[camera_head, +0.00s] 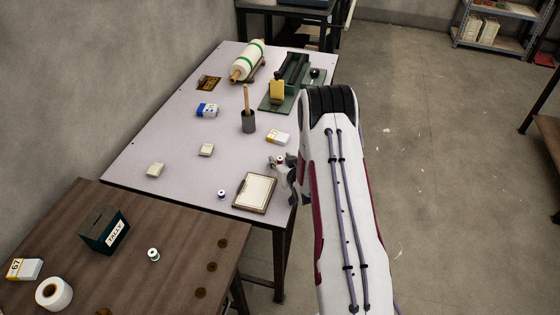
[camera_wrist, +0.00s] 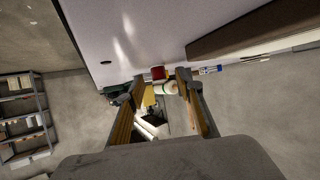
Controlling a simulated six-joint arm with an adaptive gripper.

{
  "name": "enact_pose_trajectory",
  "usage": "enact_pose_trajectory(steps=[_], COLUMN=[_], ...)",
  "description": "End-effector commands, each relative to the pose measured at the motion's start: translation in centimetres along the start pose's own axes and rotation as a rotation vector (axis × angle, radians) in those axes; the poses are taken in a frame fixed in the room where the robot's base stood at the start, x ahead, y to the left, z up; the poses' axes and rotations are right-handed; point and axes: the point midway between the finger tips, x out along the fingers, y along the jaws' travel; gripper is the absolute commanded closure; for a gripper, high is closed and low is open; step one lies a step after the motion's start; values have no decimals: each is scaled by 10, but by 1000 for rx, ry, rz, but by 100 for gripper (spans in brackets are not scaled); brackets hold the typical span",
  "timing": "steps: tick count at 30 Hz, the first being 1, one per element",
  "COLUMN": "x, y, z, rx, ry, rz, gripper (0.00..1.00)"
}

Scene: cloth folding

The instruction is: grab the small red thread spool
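The small red thread spool (camera_wrist: 158,73) shows in the wrist view between my two fingertips, near the table top. In the head view a small reddish spot (camera_head: 281,159) at the fingertips appears to be the spool, mostly hidden by my gripper. My gripper (camera_head: 281,163) is at the table's right edge, above the clipboard in the picture. In the wrist view my gripper (camera_wrist: 156,86) has its fingers apart, with gaps beside the spool; I cannot tell whether either finger touches it.
A clipboard (camera_head: 255,193), a white-and-yellow box (camera_head: 278,137) and a dark cup (camera_head: 248,121) with a stick are near my gripper. A small white spool (camera_head: 221,194) lies left of the clipboard. The left middle of the pale table (camera_head: 170,130) is mostly clear.

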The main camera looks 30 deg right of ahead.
Motion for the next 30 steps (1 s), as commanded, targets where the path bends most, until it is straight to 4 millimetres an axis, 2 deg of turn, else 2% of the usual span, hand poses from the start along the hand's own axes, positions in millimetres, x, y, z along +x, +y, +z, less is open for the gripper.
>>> enact_pose_trajectory(steps=[9, 13, 14, 30], x=[0, 0, 0, -2], y=[0, 0, 0, 0], z=[0, 0, 0, -4], rx=[0, 0, 0, 0], ry=[0, 0, 0, 0], rz=[0, 0, 0, 0], gripper=[64, 90, 91, 91])
